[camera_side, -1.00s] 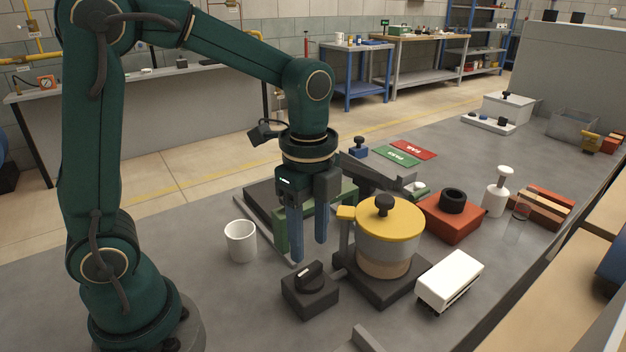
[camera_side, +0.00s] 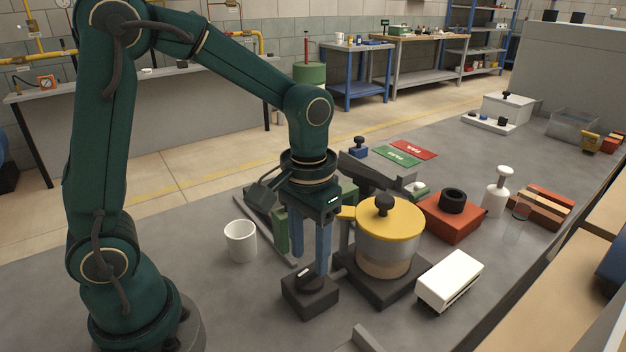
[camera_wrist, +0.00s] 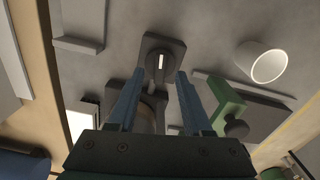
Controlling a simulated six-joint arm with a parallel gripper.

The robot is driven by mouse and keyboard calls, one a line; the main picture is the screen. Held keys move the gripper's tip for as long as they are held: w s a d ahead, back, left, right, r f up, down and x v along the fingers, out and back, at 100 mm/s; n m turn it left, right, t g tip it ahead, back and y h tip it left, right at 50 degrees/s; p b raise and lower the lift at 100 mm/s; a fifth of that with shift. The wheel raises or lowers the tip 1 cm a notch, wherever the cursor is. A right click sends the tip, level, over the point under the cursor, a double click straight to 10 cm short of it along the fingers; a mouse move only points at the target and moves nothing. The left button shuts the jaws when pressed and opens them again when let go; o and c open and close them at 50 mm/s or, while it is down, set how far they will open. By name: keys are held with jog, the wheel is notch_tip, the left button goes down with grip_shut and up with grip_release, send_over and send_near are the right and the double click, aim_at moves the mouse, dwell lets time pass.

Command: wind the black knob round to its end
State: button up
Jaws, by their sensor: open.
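The black knob (camera_side: 309,279) sits on top of a small dark box (camera_side: 311,298) on the grey bench, in front of my arm. In the wrist view the knob (camera_wrist: 160,66) shows a white mark pointing roughly up and down the picture. My gripper (camera_side: 309,262) points down just above the box, its two blue fingers apart and empty. In the wrist view the fingertips (camera_wrist: 157,74) lie either side of the knob, slightly short of it in the picture. A finger partly hides the knob in the side view; whether either finger touches it, I cannot tell.
A yellow-lidded pot (camera_side: 390,222) on a dark base stands close right of the box. A white cup (camera_side: 240,241) stands to the left, a green bracket (camera_side: 281,228) behind. A white block (camera_side: 449,281) lies further right. Bench left of the box is clear.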

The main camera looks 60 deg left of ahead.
aim_at(310, 275)
jog(key=shift+f, duration=1.2)
grip_shut()
jog(key=shift+m, duration=0.4)
jog(key=m, duration=0.3)
jog(key=shift+r+m, duration=0.1)
jog(key=shift+m, duration=1.9)
